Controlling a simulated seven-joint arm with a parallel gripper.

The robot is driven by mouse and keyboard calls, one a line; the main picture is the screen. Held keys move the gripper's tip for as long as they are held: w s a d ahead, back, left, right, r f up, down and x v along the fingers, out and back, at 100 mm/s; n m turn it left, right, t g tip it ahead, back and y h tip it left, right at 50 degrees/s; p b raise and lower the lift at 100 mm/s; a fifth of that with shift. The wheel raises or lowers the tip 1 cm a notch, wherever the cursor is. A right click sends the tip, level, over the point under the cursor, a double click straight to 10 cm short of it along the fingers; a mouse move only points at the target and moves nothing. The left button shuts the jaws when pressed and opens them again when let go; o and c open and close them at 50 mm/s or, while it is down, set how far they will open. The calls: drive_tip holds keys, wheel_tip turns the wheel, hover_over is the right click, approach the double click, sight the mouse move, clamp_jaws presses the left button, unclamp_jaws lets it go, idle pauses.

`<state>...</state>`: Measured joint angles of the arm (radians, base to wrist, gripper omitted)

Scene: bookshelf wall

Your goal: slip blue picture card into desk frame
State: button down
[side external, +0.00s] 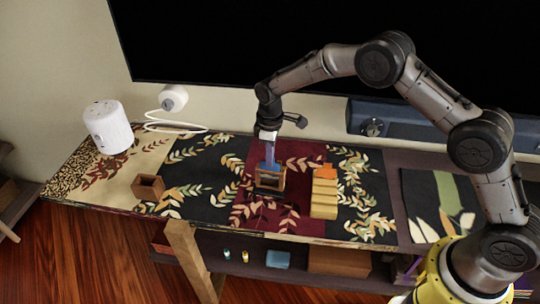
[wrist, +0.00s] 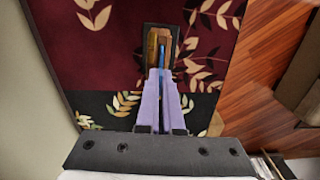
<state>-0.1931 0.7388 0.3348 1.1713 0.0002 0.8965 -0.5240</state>
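The desk frame (side external: 270,183) is a small brown wooden frame standing on the dark red part of the patterned runner. It also shows from above in the wrist view (wrist: 152,48). The blue picture card (side external: 268,165) is at the top of the frame; in the wrist view it is a thin blue edge (wrist: 162,62) beside the wooden part. I cannot tell how deep it sits. My gripper (side external: 269,150) is above the frame, pointing down. In the wrist view its purple fingers (wrist: 162,78) are close together on the card, hiding part of it.
A stepped yellow wooden block stand (side external: 323,205) with an orange piece (side external: 326,172) is close right of the frame. A small open wooden box (side external: 148,187) and a white cylinder (side external: 108,127) are to the left. A dark blue bar (side external: 425,124) lies behind.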

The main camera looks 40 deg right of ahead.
drive_tip(key=shift+f, duration=0.95)
drive_tip(key=c, duration=0.6)
unclamp_jaws()
drive_tip(key=shift+r, duration=0.1)
drive_tip(key=shift+r, duration=3.45)
drive_tip(key=shift+d, duration=0.1)
